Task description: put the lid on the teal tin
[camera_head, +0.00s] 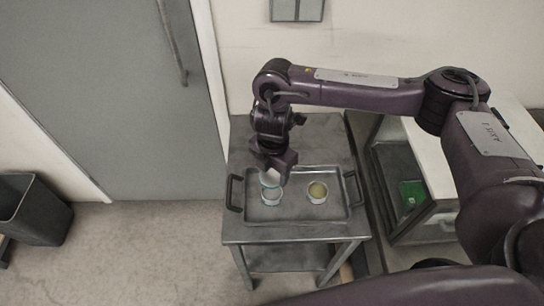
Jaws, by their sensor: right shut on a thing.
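The lid is partly hidden by the fingers. I cannot tell whether the lid touches the tin's rim. My left gripper is not in view.
The tray has raised dark handles and rests on a grey metal table (300,233). A cabinet (425,170) stands at right, a dark bin (32,212) at far left.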

